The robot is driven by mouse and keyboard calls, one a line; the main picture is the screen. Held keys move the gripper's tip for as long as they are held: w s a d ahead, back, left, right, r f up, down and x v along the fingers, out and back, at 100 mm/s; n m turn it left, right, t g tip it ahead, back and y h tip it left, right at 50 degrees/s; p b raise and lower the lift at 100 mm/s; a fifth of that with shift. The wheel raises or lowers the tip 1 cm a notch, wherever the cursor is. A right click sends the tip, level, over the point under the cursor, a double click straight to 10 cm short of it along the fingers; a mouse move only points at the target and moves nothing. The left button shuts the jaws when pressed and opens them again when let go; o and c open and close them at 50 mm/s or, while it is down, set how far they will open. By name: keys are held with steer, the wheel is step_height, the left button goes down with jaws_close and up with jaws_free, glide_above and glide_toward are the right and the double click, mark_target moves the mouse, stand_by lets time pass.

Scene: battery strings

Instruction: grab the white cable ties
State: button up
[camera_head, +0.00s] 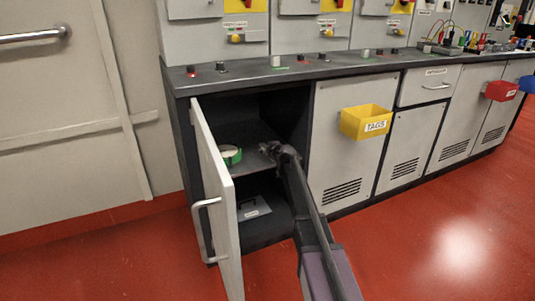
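I cannot make out white cable ties for certain in the head view. My gripper (267,148) reaches into the open cabinet (262,112), just above its middle shelf (250,160). It is small, dark and seen from behind, so whether its fingers are open or shut, or hold anything, cannot be told. A green and white ring-shaped roll (230,155) lies on the same shelf, left of my gripper and apart from it. The cabinet's inner right side is dark and partly hidden by my arm.
The cabinet door (218,195) stands open toward the front left. A flat grey labelled item (254,208) lies in the lower compartment. A yellow TAGS bin (366,121) hangs on the door to the right. The worktop (330,68) runs above; the red floor (440,230) is clear at right.

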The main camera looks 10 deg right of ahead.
stand_by(0.4)
jaws_close()
steer(key=shift+r, duration=0.15)
step_height(320, 180, up, 3)
steer(key=p, duration=0.3)
steer(key=shift+r+p, duration=0.2)
steer(key=shift+p, duration=0.15)
steer(key=s+r+p, duration=0.1)
steer(key=s, duration=1.5)
steer(key=shift+r, duration=0.2)
steer(key=shift+a, duration=0.1)
